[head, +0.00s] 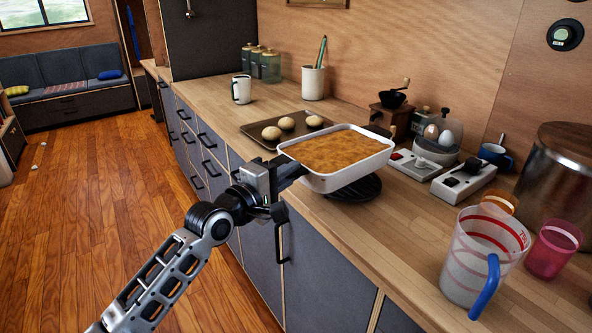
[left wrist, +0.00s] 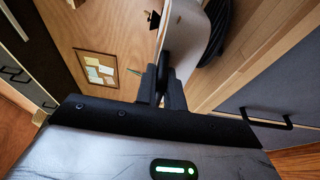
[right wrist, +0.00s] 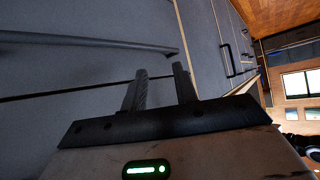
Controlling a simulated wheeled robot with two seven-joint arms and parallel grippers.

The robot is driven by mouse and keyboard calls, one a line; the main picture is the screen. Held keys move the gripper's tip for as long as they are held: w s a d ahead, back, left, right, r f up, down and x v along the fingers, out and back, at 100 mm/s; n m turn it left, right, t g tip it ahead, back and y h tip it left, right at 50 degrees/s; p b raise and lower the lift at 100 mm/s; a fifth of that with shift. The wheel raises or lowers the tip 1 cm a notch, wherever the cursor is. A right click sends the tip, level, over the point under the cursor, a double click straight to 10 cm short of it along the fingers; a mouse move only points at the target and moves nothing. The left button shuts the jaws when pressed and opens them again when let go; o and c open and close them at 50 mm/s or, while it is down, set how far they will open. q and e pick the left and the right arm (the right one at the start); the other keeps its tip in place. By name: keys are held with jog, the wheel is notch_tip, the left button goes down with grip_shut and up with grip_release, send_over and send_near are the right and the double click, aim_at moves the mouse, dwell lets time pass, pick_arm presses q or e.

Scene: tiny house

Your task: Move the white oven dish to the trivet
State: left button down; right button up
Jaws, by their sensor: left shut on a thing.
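The white oven dish (head: 322,183), filled with a browned bake, is over the counter with its long side slanting to the right. My left gripper (head: 287,172) is shut on the dish's near left edge; the left wrist view shows its fingers (left wrist: 164,82) pinching the white wall of the dish (left wrist: 184,40). The black round trivet (head: 362,190) is partly hidden under the dish and also shows in the left wrist view (left wrist: 222,32). I cannot tell whether the dish touches it. My right gripper (right wrist: 160,88) is open and empty before grey cabinet fronts.
A baking tray (head: 262,142) with buns lies behind the dish. A measuring jug (head: 478,262) and pink cup (head: 553,248) are nearer. The counter before the dish is clear.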

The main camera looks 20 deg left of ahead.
pick_arm(q)
jog(key=shift+w+a+r, duration=0.1)
jog(key=shift+w+a, duration=0.1)
jog(key=shift+w, duration=0.1)
jog(key=f, duration=0.3)
jog(key=shift+w+a+f, duration=0.15)
jog(key=shift+w+f, duration=0.05)
jog(key=shift+f, duration=0.05)
jog(key=shift+f+b, duration=0.15)
jog(key=shift+b, duration=0.15)
jog(key=c, duration=1.7)
grip_release()
jog(key=shift+s+f, duration=0.1)
jog(key=shift+f, duration=0.4)
jog(key=shift+o, duration=1)
jog(key=shift+r, duration=0.15)
